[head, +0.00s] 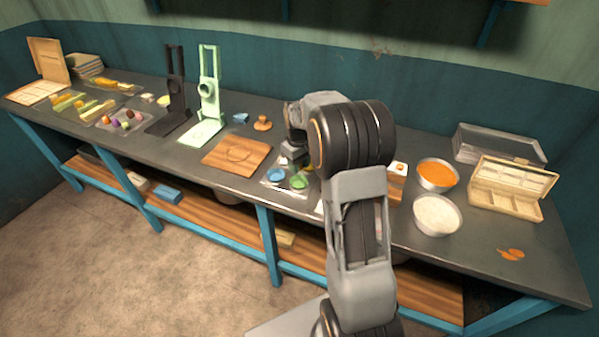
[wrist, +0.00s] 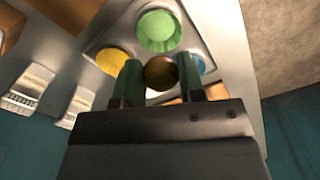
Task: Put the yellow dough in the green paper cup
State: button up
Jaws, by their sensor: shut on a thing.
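My gripper (wrist: 160,78) is shut on a small round ball, the yellow dough (wrist: 160,73), which looks dark and brownish-yellow in shadow. The green paper cup (wrist: 158,31) is just beyond the fingertips in the wrist view, and its visible inside looks empty. The dough appears just short of the cup, not in it; its height above the tray is hard to tell. In the head view the green cup (head: 298,181) sits in front of my arm, near its wrist. The dough is not clearly visible there.
A yellow cup (wrist: 114,62) and a blue cup (wrist: 194,63) flank the green one on a pale tray (wrist: 205,42). A wooden board (head: 222,152) lies to the left. Bowls of orange (head: 437,173) and white (head: 436,215) contents stand to the right of my arm.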

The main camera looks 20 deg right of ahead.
aim_at(300, 185)
jog(key=shift+d+f+b, duration=0.1)
jog(key=shift+f+b, duration=1.8)
jog(key=shift+f, duration=0.8)
jog(key=o, duration=1)
notch_tip(300, 185, up, 14)
jog(key=shift+f, duration=0.1)
jog(key=shift+w, duration=0.15)
jog(key=s+a+f+m+t, duration=0.1)
jog(key=s+a, duration=0.2)
jog(key=s, duration=0.4)
jog(key=s+a+m+t, duration=0.1)
jog(key=s+a, duration=0.3)
jog(key=s, duration=0.3)
jog(key=s+a+f+m+t+p, duration=0.1)
jog(key=s+a, duration=0.3)
jog(key=s, duration=0.4)
jog(key=shift+f+t, duration=0.3)
jog(key=shift+f, duration=0.05)
